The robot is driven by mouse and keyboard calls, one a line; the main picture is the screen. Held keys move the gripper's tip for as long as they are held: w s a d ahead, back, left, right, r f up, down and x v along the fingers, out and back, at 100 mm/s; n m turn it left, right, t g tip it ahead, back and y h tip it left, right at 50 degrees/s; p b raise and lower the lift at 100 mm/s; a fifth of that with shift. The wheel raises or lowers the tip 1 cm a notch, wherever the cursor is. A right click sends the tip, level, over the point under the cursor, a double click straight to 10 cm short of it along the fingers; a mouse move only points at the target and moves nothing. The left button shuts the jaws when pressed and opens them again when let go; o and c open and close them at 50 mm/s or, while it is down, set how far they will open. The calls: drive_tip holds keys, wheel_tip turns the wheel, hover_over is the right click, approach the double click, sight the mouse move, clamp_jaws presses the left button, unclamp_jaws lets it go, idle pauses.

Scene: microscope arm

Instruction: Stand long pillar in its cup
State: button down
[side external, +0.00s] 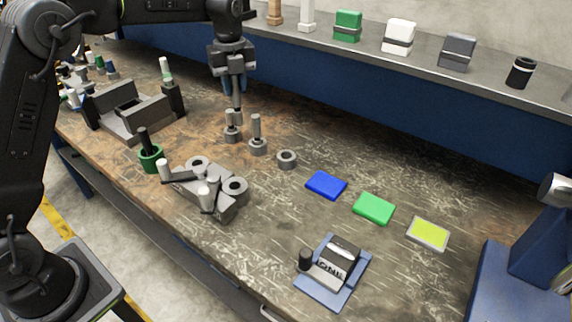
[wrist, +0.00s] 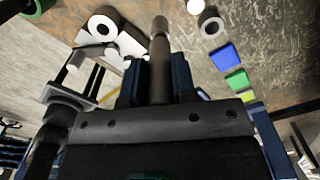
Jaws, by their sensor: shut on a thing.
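My gripper (side external: 235,88) has dark blue fingers, shut on a slim grey pillar (side external: 237,103) that hangs upright below them. In the wrist view the pillar (wrist: 160,60) stands out between the two fingers (wrist: 158,82). In the side view its lower end overlaps a grey cup (side external: 232,137) with a shorter grey pillar (side external: 230,117) showing there; I cannot tell whether they touch. A second grey cup (side external: 258,149) holds an upright grey pillar (side external: 256,127). A third grey cup (side external: 287,159) is empty; it also shows in the wrist view (wrist: 211,26).
A grey fixture with rings (side external: 208,187) and a green cup with a black peg (side external: 150,157) stand at the left front. Blue (side external: 326,185), green (side external: 374,208) and yellow (side external: 428,233) pads lie to the right. A shelf (side external: 480,76) runs along the back.

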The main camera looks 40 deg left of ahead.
drive_tip(key=w+d+f, duration=0.5)
drive_tip(key=d+f, duration=0.6)
drive_tip(key=shift+m, duration=0.3)
drive_tip(key=shift+d+f, duration=0.1)
drive_tip(key=shift+f, duration=0.05)
drive_tip(key=c, duration=0.9)
unclamp_jaws()
drive_tip(key=shift+f, duration=0.15)
drive_tip(key=shift+c, duration=0.2)
